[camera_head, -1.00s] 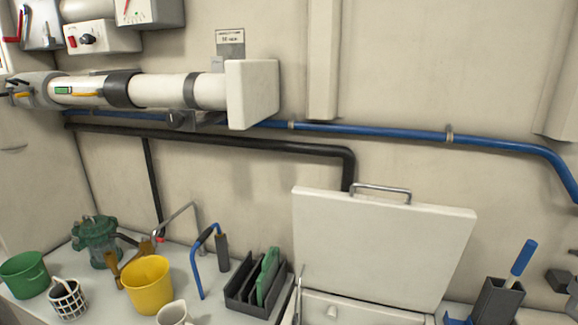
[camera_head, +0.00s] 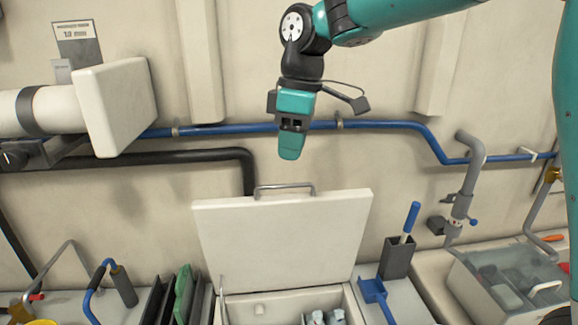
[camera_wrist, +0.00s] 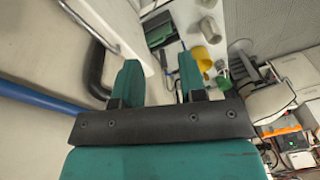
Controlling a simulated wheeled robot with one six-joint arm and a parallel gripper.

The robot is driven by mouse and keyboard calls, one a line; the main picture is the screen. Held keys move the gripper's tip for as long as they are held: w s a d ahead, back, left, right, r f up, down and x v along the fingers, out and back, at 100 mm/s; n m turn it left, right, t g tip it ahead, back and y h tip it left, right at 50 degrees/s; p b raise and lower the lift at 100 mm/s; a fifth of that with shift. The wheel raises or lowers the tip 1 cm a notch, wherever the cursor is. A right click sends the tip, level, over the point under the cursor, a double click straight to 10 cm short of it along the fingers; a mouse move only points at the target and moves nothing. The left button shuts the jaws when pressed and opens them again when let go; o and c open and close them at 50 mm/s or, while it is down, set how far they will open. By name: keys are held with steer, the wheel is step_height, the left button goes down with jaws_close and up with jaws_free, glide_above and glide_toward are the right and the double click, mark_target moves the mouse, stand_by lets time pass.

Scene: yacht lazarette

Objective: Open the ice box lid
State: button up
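The white ice box lid (camera_head: 285,240) stands raised, leaning back near the wall, with a metal bar handle (camera_head: 285,189) along its top edge. Below it the ice box (camera_head: 255,305) is open, and grey items (camera_head: 325,317) show inside. My gripper (camera_head: 291,148) hangs above the handle, apart from the lid, pointing down. In the wrist view my gripper's two green fingers (camera_wrist: 160,80) are spread with nothing between them. The lid (camera_wrist: 118,25) also shows at the upper left there, beside the fingers.
A blue pipe (camera_head: 240,129) and a black pipe (camera_head: 200,156) run along the wall behind. A white block (camera_head: 118,105) juts out at left. A grey holder with a blue-handled tool (camera_head: 397,257) stands right of the lid, a grey bin (camera_head: 475,290) farther right.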

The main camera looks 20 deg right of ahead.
steer(key=w+d+r+n+h+p, duration=0.1)
steer(key=w+d+n, duration=0.1)
steer(key=w, duration=0.5)
steer(key=w+d+r+n+p, duration=0.1)
steer(key=w+d+r, duration=0.1)
steer(key=w, duration=0.4)
steer(key=f+p, duration=0.1)
steer(key=f, duration=1)
steer(key=f+p, duration=0.1)
steer(key=f, duration=0.5)
steer(key=shift+s+a+f+p, duration=0.1)
steer(key=shift+s+f+p, duration=0.1)
steer(key=shift+s+p, duration=0.15)
steer(key=shift+c, duration=0.5)
jaws_close()
